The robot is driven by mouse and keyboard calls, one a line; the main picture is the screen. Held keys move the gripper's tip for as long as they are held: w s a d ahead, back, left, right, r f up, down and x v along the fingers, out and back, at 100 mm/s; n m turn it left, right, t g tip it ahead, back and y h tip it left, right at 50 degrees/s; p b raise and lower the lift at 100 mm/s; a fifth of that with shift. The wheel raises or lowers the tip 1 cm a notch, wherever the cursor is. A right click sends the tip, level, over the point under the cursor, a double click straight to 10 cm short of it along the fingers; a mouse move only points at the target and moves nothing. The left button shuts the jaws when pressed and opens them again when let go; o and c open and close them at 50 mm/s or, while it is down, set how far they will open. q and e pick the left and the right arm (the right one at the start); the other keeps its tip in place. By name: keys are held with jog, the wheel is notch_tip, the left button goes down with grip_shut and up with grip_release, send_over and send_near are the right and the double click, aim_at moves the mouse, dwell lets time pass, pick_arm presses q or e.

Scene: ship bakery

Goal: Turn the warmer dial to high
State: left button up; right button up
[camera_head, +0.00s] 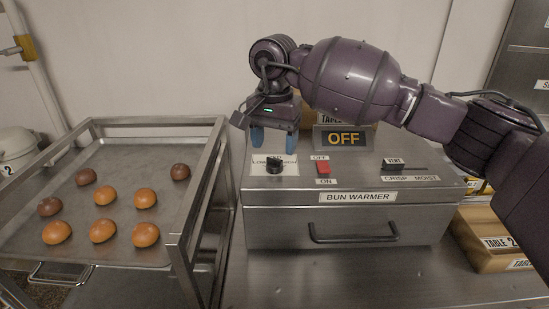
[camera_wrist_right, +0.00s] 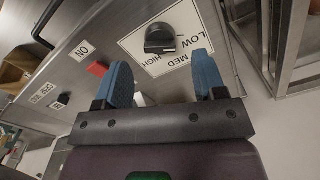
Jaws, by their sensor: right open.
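The bun warmer (camera_head: 345,228) is a steel box with a sloped control panel on the counter. Its black warmer dial (camera_head: 275,165) sits on a white label at the panel's left; in the right wrist view the dial (camera_wrist_right: 160,38) is beside the words LOW, MED and HIGH. I cannot tell which word it points to. My right gripper (camera_head: 274,140) is open, with blue fingers pointing down just behind the dial. In the right wrist view the right gripper (camera_wrist_right: 163,68) has its fingers apart, with the dial ahead of the gap, not held. My left gripper is out of view.
A steel rack tray (camera_head: 105,165) with several buns stands left. Cardboard boxes (camera_head: 492,240) stand right. The front counter is clear.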

aim_at(275, 158)
jog(key=shift+f, duration=2.3)
jog(key=shift+c, duration=0.4)
jog(key=c, duration=0.8)
